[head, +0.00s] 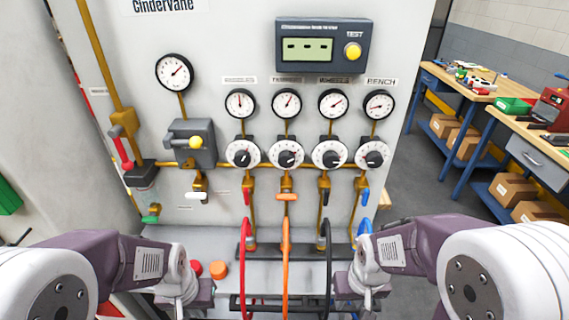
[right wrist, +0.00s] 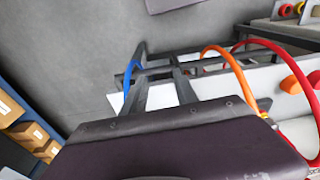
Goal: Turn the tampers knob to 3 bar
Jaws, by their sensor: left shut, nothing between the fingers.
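A row of knobs with white dials and black centres sits on the grey panel. The second knob from the left (head: 289,154) is under a gauge (head: 286,103) whose label (head: 286,79) is blurred; it may read TAMPERS. That gauge's needle points up and slightly right. The knob's scale is too small to read. My left gripper (head: 203,292) is low at the left, below the panel, shut and empty. My right gripper (head: 366,294) is low at the right, also away from the knobs. In the right wrist view its two dark fingers (right wrist: 160,75) look apart, with nothing held.
Other knobs stand close on both sides: left (head: 243,154), right (head: 329,154) and far right (head: 373,154). Coloured valve levers and red, orange (head: 285,265) and black hoses hang below. A test box (head: 322,46) is above. Workbenches (head: 480,90) stand at the right.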

